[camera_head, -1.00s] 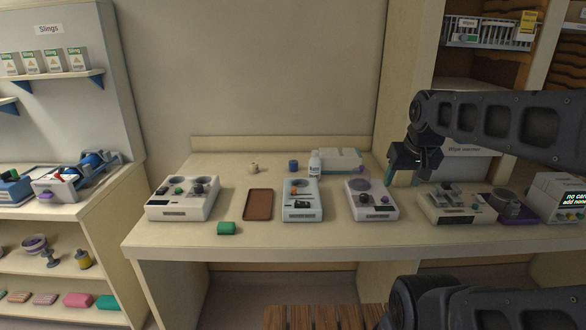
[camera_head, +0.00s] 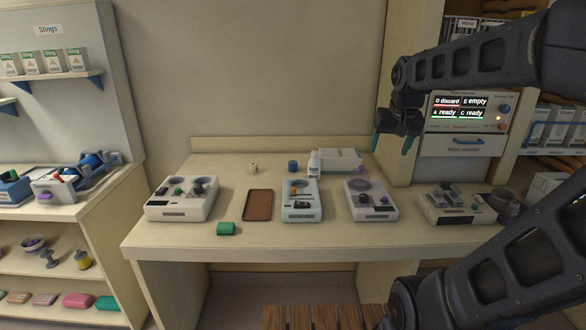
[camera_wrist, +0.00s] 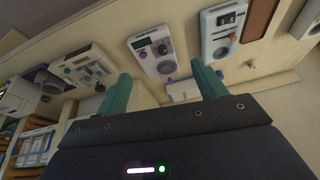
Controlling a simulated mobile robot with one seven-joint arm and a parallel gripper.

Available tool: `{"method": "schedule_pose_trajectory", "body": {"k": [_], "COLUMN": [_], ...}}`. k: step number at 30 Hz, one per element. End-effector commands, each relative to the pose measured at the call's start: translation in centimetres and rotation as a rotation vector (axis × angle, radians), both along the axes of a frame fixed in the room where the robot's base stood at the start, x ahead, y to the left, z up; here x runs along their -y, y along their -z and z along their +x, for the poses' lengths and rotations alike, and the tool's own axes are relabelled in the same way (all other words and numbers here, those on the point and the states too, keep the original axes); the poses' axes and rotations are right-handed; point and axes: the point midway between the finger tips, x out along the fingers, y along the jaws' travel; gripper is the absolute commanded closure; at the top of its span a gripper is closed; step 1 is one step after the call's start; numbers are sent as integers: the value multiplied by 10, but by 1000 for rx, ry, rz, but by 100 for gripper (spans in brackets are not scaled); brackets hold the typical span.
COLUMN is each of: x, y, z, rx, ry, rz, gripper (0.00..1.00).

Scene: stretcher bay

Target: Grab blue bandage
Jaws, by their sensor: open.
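The blue bandage (camera_head: 293,166) looks like a small blue roll standing at the back of the table, left of a white bottle (camera_head: 314,163).
A beige roll (camera_head: 253,168) stands left of the bandage. A white box (camera_head: 345,158) is behind the bottle. Several devices, such as one with an orange knob (camera_head: 301,213), line the table around a brown tray (camera_head: 258,190). A green roll (camera_head: 227,229) lies at the front edge.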

Motion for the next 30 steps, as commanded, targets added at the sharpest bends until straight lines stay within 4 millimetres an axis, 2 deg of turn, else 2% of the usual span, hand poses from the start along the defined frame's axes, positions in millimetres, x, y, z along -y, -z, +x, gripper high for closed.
{"method": "schedule_pose_trajectory", "body": {"k": [1, 7, 15, 23, 30], "x": [-3, -14, -34, -61, -90], "y": [-5, -22, -32, -26, -7], "z": [17, 77, 160, 240, 313], "rx": [-10, -37, -73, -106, -133], "ry": [12, 68, 147, 224, 295], "rz": [5, 27, 48, 62, 70], "gripper": [30, 30, 30, 30, 30]}}
